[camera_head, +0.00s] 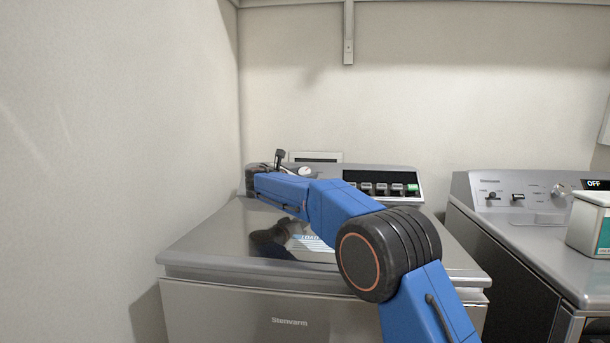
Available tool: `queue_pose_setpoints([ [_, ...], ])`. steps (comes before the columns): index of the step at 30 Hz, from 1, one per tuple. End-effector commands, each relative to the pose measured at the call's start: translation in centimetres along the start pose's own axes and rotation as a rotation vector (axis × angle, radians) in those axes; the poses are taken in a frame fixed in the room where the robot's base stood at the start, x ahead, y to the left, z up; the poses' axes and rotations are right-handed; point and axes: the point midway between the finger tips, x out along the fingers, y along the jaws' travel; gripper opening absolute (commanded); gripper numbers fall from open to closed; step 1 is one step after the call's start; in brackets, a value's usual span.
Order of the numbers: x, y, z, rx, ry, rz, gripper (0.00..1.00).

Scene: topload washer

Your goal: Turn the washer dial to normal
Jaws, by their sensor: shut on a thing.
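The top-load washer (222,240) stands in front of me with its lid shut. Its control panel (342,173) runs along the back. A small round pale dial (305,171) shows on the left part of this panel. My gripper (290,169) is at the dial, at the far end of my blue arm, and is shut on it. The fingers are small and partly hidden by my wrist. The dial's markings and pointer are too small to read.
A row of dark buttons and a green one (412,189) sit right of the dial. A second machine (520,200) stands at right, with a white box (590,225) on top. A wall is close on the left. My arm crosses above the washer lid.

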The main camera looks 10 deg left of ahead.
Motion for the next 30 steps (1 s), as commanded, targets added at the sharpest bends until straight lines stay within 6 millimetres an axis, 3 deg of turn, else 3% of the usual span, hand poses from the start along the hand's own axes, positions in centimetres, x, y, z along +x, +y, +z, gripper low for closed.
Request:
queue_pose_setpoints([
  [8, 0.1, -0.1, 0.1, 0.001, -0.001, -0.003, 0.19],
  [9, 0.1, -0.1, 0.1, 0.001, 0.000, -0.003, 0.51],
  [11, 0.0, -0.1, 0.0, 0.001, 0.000, -0.002, 0.60],
  [23, -0.7, 0.0, 0.0, 0.000, 0.000, -0.002, 0.60],
  [30, -4.6, 0.1, 0.0, 0.001, 0.001, 0.000, 0.60],
])
